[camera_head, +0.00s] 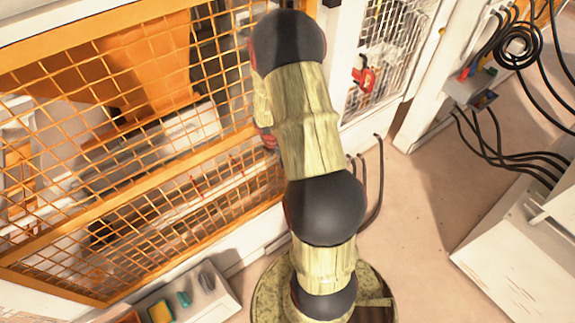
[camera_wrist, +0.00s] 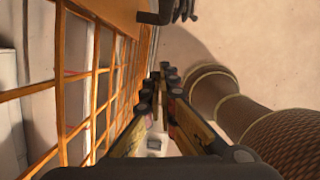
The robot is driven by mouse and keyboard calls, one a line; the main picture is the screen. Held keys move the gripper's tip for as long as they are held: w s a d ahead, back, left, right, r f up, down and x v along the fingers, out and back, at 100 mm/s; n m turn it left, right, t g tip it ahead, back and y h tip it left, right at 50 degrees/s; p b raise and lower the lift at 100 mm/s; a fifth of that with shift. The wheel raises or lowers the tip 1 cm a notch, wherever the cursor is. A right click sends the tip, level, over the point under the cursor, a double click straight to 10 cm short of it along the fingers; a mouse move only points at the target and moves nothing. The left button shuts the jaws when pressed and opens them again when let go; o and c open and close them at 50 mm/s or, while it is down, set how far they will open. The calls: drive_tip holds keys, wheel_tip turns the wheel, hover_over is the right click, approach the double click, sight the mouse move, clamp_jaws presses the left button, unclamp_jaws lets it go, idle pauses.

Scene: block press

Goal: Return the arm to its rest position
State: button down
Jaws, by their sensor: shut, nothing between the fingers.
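My arm (camera_head: 305,115), pale yellow links with dark round joints, rises from its round base at the bottom middle of the head view. It stands in front of the orange mesh fence (camera_head: 110,170). My gripper shows in the wrist view (camera_wrist: 162,85), where its two fingers run away from the camera and come together at the far end. It is shut, with nothing held between the fingers. The orange mesh also shows in the wrist view (camera_wrist: 88,100), close along the left of the fingers. In the head view the gripper cannot be made out.
A pale tray (camera_head: 215,298) with small coloured items is at the lower left. A white cabinet (camera_head: 520,240) stands at the right, with black cables (camera_head: 518,40) above it. The tan floor (camera_head: 410,210) between is clear. A ribbed brown column (camera_wrist: 285,140) is right of the fingers.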

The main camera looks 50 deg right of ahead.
drive_tip(key=v, duration=0.3)
drive_tip(key=shift+s+a, duration=0.15)
drive_tip(key=shift+r, duration=0.1)
